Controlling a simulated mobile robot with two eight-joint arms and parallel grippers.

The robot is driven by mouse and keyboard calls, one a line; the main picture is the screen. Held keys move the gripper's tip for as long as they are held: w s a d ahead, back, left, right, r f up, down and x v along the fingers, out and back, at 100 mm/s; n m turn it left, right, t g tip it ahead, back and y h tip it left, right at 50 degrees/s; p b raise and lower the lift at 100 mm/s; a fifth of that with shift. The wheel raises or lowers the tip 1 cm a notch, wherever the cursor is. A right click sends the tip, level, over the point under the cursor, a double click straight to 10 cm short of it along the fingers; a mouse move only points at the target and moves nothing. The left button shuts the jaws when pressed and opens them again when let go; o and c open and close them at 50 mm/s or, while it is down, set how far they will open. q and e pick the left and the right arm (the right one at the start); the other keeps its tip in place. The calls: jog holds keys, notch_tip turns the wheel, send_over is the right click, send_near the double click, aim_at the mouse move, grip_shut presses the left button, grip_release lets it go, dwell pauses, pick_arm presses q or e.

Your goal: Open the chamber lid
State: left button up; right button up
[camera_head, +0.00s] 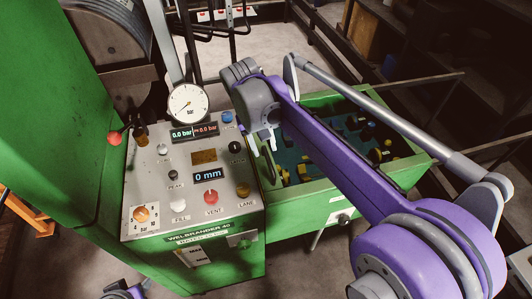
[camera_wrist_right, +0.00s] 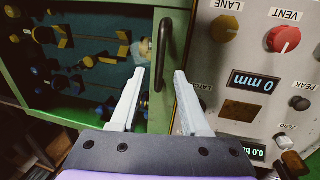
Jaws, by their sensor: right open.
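The chamber (camera_head: 335,197) is a green box right of the control panel, with a dark, see-through-looking top framed in green; several yellow, blue and dark parts show beneath it. A dark bar handle (camera_wrist_right: 166,50) runs along the green frame (camera_wrist_right: 180,18) beside the panel. My right gripper (camera_head: 263,143) is open above this edge. In the right wrist view its pale fingers (camera_wrist_right: 159,74) point at the handle, one finger to each side of its lower end. Contact cannot be told.
The grey control panel (camera_head: 150,190) carries a pressure gauge (camera_head: 188,104), a red vent knob (camera_head: 211,196), a black latch knob (camera_head: 235,146) and a "0 mm" display (camera_head: 208,175). A tall green cabinet (camera_head: 50,120) stands left. Dark rails and shelves lie behind the chamber.

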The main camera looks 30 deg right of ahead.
aim_at(268, 158)
jog(key=shift+s+d+f, duration=0.1)
jog(key=shift+d+f, duration=0.1)
jog(key=shift+f, duration=0.75)
jog(key=shift+d+f, duration=0.2)
jog(key=shift+f, duration=0.75)
grip_shut()
